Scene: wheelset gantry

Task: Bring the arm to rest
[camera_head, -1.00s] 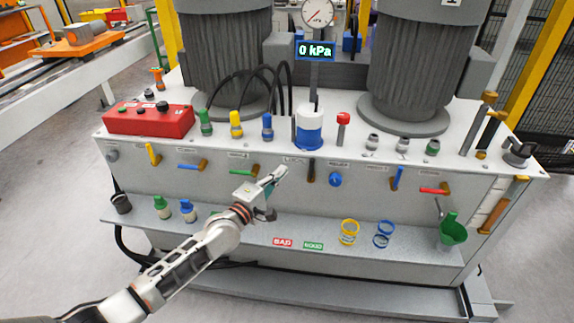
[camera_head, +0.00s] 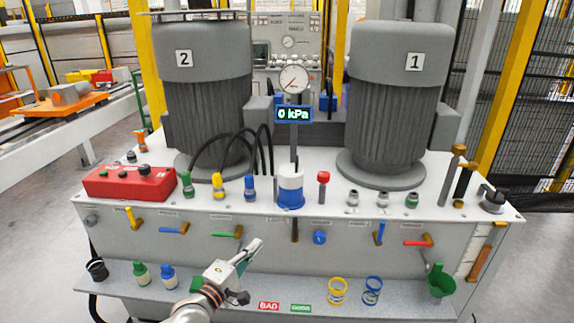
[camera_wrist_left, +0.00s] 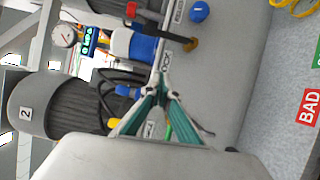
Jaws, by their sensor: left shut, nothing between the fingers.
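My left gripper (camera_head: 248,255) is in front of the machine's front panel, above the lower shelf, near the green-handled valve (camera_head: 228,234). Its fingers are shut and hold nothing. In the left wrist view the shut teal-and-grey fingers (camera_wrist_left: 163,92) point towards the panel edge and the blue-and-white cylinder (camera_wrist_left: 137,45). My left arm comes in from the bottom of the head view, with only its wrist end showing. My right gripper is not in view.
The lower shelf (camera_head: 215,292) holds several bottles, a BAD label (camera_head: 269,306), yellow and blue rings and a green funnel (camera_head: 438,280). Valve handles stick out of the panel. Two grey motors (camera_head: 207,100) stand behind. The gauge display (camera_head: 294,114) reads 0 kPa.

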